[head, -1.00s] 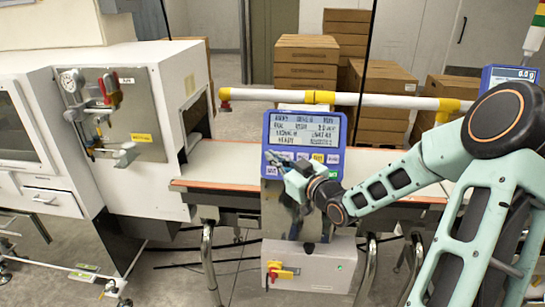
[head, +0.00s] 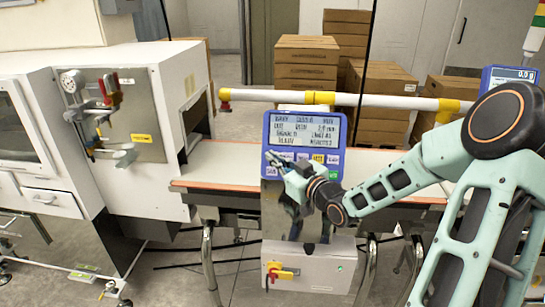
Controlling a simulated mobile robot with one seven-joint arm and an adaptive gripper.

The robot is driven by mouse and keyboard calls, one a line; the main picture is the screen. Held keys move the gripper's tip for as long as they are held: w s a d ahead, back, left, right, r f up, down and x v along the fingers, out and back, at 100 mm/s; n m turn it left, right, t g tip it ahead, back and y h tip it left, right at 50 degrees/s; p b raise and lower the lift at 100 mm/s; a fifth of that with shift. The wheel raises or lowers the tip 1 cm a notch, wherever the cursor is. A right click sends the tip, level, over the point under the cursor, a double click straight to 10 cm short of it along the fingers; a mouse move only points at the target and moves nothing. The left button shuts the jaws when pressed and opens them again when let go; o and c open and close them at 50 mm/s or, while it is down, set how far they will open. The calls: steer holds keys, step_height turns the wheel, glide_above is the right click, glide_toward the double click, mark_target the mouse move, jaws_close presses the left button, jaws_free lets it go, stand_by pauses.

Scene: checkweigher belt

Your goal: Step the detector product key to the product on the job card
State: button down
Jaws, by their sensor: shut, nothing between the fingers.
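The blue detector panel (head: 267,132) stands at the front of the belt in the head view. Its grey screen (head: 306,130) shows several lines of dark text, too small to read surely. Below the screen is a row of keys, with a yellow key (head: 318,158) and a green key (head: 333,175) visible. My gripper (head: 280,163) is shut and empty, with its fingertips in front of the left part of the key area. It hides some keys, and I cannot tell whether it touches one. I cannot make out a job card.
The belt (head: 225,174) runs behind the panel, with a white and yellow rail (head: 375,100) above it. A white machine (head: 165,195) stands at left. A grey box with a red and yellow switch (head: 280,272) is below. Cardboard boxes (head: 306,62) are stacked behind.

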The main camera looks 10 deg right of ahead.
steer(key=shift+w+f, duration=0.1)
steer(key=shift+w, duration=0.05)
steer(key=shift+w+d+f+b, duration=0.1)
steer(key=shift+w+b, duration=0.15)
steer(key=shift+b, duration=0.05)
steer(key=shift+w+d+f, duration=0.1)
steer(key=shift+w+f, duration=0.1)
steer(key=shift+w, duration=0.15)
stand_by(0.7)
steer(key=shift+s+r, duration=0.1)
steer(key=shift+s+a+r, duration=0.2)
steer(key=shift+s+r, duration=0.1)
steer(key=shift+s, duration=0.35)
steer(key=shift+s+a+r+p, duration=0.3)
steer(key=shift+s+r, duration=0.1)
steer(key=shift+s, duration=0.3)
steer(key=shift+s+a+r+p, duration=0.15)
steer(key=shift+s+r+p, duration=0.2)
steer(key=shift+s, duration=0.35)
steer(key=shift+s+a+r+p, duration=0.3)
steer(key=shift+s+r, duration=0.1)
steer(key=shift+s, duration=0.3)
